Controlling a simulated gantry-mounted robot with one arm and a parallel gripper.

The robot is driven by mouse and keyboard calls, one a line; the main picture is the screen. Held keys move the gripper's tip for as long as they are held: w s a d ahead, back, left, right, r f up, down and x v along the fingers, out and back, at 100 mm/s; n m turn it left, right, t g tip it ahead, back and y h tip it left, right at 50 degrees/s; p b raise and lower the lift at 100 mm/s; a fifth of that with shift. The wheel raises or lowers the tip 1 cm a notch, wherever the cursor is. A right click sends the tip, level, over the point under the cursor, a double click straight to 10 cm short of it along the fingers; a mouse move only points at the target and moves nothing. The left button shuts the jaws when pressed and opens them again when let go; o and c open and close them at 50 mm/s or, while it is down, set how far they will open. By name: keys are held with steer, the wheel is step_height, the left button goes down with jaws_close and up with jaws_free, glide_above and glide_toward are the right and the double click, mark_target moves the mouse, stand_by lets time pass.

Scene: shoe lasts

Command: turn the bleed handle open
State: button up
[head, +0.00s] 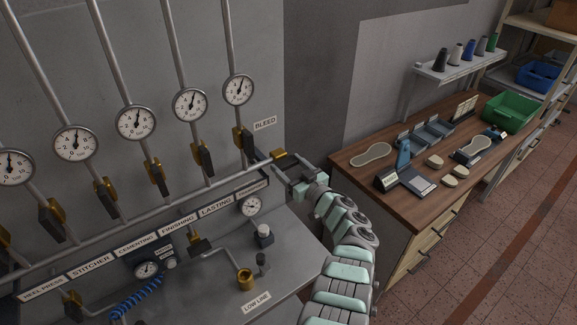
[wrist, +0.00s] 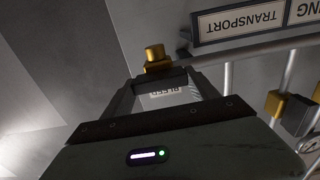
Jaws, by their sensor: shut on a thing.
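The bleed valve is a brass fitting (head: 278,155) at the right end of the long grey pipe, below and right of the BLEED label (head: 265,123). In the wrist view its brass body (wrist: 154,56) stands just beyond my fingertips. My gripper (head: 290,164) is at this valve, shut on its dark bleed handle (wrist: 160,77). The fingers cover much of the handle, so its exact angle is hard to tell. The label also shows upside down between the fingers in the wrist view (wrist: 166,92).
Several gauges, such as the rightmost (head: 238,90), and dark-handled brass valves (head: 247,146) line the pipe to the left. A grey bench (head: 215,275) lies below. A wooden workbench (head: 350,158) with shoe lasts and a green bin (head: 510,112) stands right.

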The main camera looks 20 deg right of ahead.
steer(key=shift+n, duration=0.3)
steer(key=n, duration=0.3)
steer(key=shift+n, duration=0.3)
steer(key=n+b, duration=0.1)
steer(key=n, duration=0.1)
steer(key=n+b, duration=0.1)
steer(key=n, duration=0.1)
steer(key=shift+a+f+n+b, duration=0.15)
steer(key=shift+n+b, duration=0.15)
steer(key=n+b, duration=0.3)
steer(key=n, duration=0.2)
steer(key=shift+f+b, duration=0.15)
steer(key=shift+b, duration=0.15)
steer(key=shift+n+b, duration=1.35)
steer(key=shift+n, duration=0.65)
steer(key=o, duration=1.4)
steer(key=shift+c, duration=0.2)
steer(key=shift+s, duration=0.1)
